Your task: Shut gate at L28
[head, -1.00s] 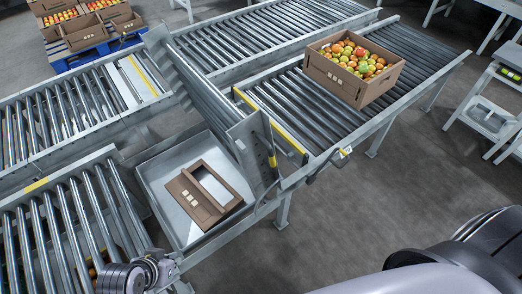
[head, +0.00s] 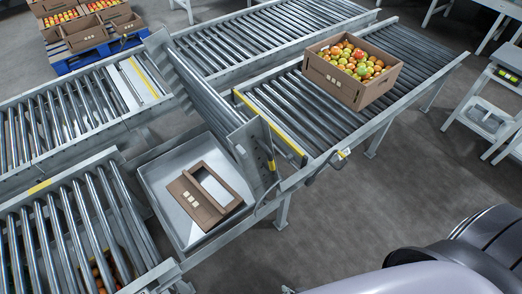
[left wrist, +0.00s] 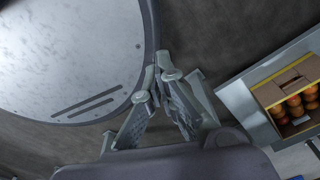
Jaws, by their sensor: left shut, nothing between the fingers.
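The gate is a hinged roller section (head: 200,85) of the conveyor line. It stands raised and steeply tilted in the head view, above an open gap between the left rollers and the right roller bed. A dark lever with a yellow part (head: 271,163) is at its near side. No L28 marking is legible. My left gripper (left wrist: 160,72) shows in the left wrist view, its fingers together and empty, away from the gate. It is not seen in the head view now. My right gripper is not in view.
A carton of tomatoes (head: 325,83) sits on the right roller bed (head: 420,50). A metal tray (head: 160,180) in the gap holds an empty-looking carton (head: 185,200). Left rollers (head: 65,235) flank the gap. In the left wrist view, a tomato carton (left wrist: 270,95) is at right. Floor (head: 350,215) in front is clear.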

